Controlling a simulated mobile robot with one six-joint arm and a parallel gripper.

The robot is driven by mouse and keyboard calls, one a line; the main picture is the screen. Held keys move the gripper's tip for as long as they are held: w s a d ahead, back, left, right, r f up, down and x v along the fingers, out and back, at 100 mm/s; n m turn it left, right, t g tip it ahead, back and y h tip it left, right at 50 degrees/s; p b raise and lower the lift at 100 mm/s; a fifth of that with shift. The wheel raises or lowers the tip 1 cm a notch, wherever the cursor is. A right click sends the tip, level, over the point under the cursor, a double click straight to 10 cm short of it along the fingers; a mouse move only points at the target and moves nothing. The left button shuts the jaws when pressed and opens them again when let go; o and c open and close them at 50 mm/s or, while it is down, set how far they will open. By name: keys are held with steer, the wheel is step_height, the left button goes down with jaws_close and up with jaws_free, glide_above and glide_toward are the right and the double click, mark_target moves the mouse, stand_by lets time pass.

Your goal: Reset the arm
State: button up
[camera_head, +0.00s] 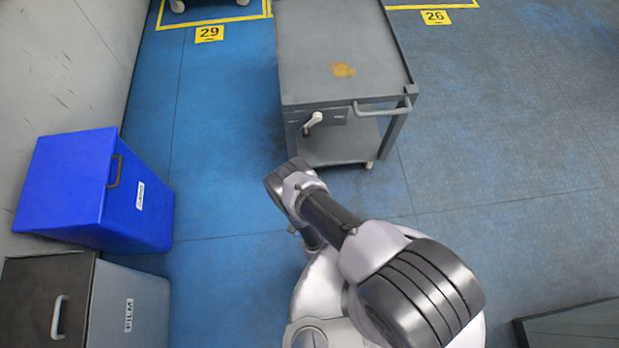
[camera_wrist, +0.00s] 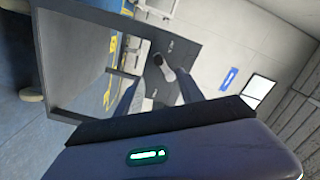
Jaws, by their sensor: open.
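My white and dark grey arm rises from the bottom of the head view and bends toward the cart's near side. Its end is hidden or not distinguishable there. In the wrist view my gripper (camera_wrist: 160,77) shows as two dark fingers standing apart, above a dark housing with a green light. It is open, and I see nothing held between the fingers. The view is strongly tilted. A grey metal cart (camera_head: 325,40) stands ahead of my arm in the head view, with an orange-brown stain on its bare top.
A blue bin (camera_head: 70,185) and a grey bin labelled FILM (camera_head: 135,305) stand at the left wall. A dark-edged grey box (camera_head: 575,328) is at the lower right. Blue floor (camera_head: 220,130) is open left of the cart, and the floor right of it is clear.

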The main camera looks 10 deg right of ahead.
stand_by(0.3)
steer(key=w+d+r+m+g+h, duration=0.1)
steer(key=w+r+m+g+h, duration=0.15)
steer(key=w+r, duration=1)
steer(key=w+d+r+m+g+h, duration=0.2)
steer(key=w+r+m, duration=0.2)
steer(key=w+r, duration=0.8)
steer(key=s+r+n+g+y, duration=0.1)
steer(key=s+r+y, duration=0.15)
steer(key=r, duration=0.55)
steer(key=s+r+n+g+y, duration=0.1)
steer(key=s+r+n, duration=0.15)
steer(key=r, duration=0.55)
steer(key=s+r+n+g+y, duration=0.2)
steer(key=s+r+n, duration=0.2)
steer(key=s+r, duration=0.6)
steer(key=s+d+r+n+g+y, duration=0.1)
steer(key=s+n, duration=0.5)
steer(key=s, duration=2)
steer(key=d+g, duration=0.1)
steer(key=g, duration=0.1)
steer(key=shift+r+g, duration=0.3)
steer(key=shift+g, duration=0.05)
steer(key=shift+a, duration=0.1)
